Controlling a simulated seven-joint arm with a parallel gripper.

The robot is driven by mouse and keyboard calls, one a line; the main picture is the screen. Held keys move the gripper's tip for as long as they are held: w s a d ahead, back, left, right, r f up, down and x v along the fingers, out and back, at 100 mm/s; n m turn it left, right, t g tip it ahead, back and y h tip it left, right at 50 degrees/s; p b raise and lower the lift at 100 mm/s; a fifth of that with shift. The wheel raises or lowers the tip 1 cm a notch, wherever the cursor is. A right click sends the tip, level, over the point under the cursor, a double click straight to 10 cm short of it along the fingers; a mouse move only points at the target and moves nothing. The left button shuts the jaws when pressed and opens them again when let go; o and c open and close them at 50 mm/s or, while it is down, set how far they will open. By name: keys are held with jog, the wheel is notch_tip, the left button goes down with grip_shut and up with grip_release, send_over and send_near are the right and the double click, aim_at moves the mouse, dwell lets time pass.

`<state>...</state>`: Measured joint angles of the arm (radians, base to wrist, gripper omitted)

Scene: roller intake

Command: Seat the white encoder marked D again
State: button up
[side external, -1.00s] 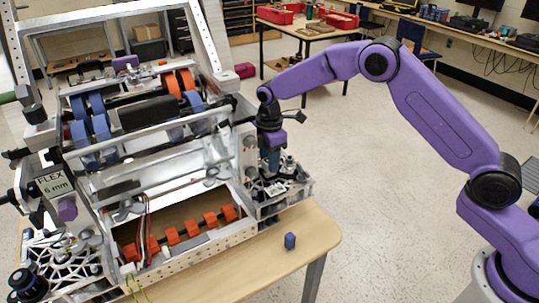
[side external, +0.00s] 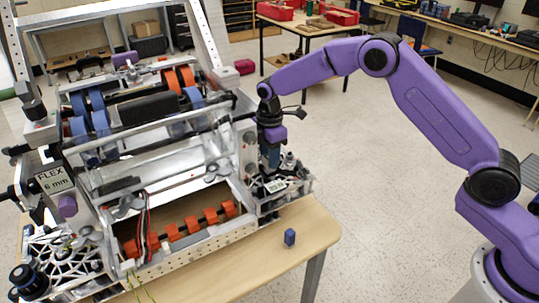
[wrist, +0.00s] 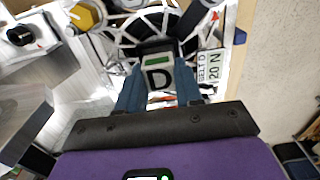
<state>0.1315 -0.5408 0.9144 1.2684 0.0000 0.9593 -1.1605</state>
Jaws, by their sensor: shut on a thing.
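The white encoder marked D (wrist: 158,78) sits between the two blue-grey fingers of my gripper (wrist: 158,92) in the wrist view. In the side view my gripper (side external: 270,158) points down over the right corner of the roller intake (side external: 150,150). The encoder cannot be made out there. I cannot tell whether it touches its seat or is held above it.
A white label reading D and 20 N (wrist: 209,67) lies right of the encoder.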

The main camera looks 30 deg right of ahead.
jog(key=shift+f, duration=0.8)
dwell(0.4)
jog(key=shift+f, duration=0.15)
dwell(0.9)
jog(key=shift+d, duration=0.1)
jog(key=shift+r, duration=0.75)
dwell(0.5)
jog(key=shift+s+f, duration=0.1)
jog(key=shift+f, duration=0.8)
dwell(1.2)
jog(key=shift+r, duration=0.15)
jog(key=shift+r, duration=0.65)
